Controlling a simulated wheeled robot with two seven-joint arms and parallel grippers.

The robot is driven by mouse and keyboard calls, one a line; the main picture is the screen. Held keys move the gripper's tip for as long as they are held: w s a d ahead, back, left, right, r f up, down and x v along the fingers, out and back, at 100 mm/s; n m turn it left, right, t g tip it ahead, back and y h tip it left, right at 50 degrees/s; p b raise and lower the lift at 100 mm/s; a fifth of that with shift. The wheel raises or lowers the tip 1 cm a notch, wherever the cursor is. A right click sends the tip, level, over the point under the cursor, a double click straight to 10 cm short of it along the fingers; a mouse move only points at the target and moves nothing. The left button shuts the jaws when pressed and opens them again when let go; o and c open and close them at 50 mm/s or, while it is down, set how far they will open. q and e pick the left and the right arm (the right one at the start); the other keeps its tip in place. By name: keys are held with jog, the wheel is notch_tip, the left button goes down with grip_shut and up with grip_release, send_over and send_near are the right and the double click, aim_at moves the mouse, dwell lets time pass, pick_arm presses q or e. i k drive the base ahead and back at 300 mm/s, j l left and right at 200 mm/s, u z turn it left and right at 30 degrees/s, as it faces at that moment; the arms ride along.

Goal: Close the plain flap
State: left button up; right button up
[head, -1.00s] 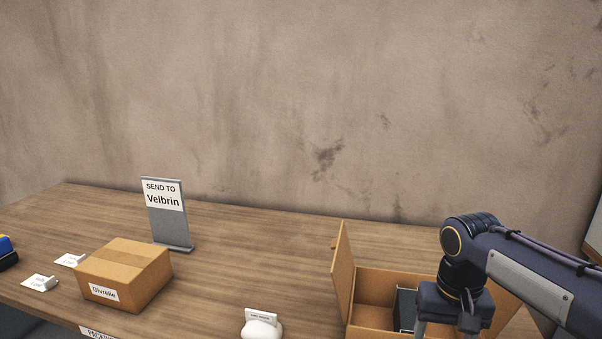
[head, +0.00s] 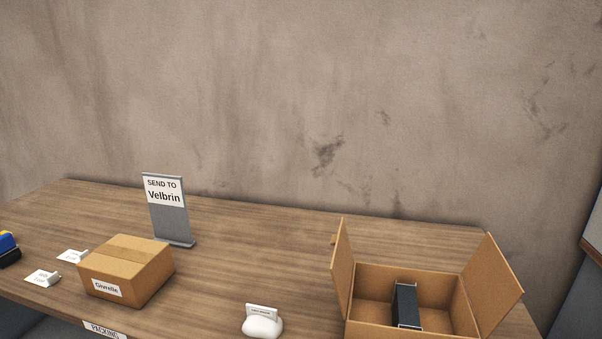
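An open cardboard box (head: 371,284) stands at the right front of the table, its bottom part cut off by the picture edge. Its left flap (head: 342,268) stands upright and its right flap (head: 492,284) leans outward to the right. Both are open and show no print, so I cannot tell which one is called the plain flap. A dark boxed item (head: 405,306) stands inside the box near the middle. Neither of my grippers is in the head view.
A closed box labelled Givrelle (head: 124,271) sits at the left. A grey sign reading SEND TO Velbrin (head: 168,210) stands behind it. A white rounded holder with a card (head: 262,323) is left of the open box. The table middle is clear.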

aim_at(493, 288)
jog(key=l+u, duration=0.15)
jog(key=l, duration=0.55)
jog(key=l+u, duration=0.15)
jog(key=l, duration=0.5)
jog(key=k+l+u, duration=0.1)
jog(key=l, duration=0.6)
jog(key=l+u, duration=0.15)
jog(key=l, duration=0.5)
jog(key=l+u, duration=0.15)
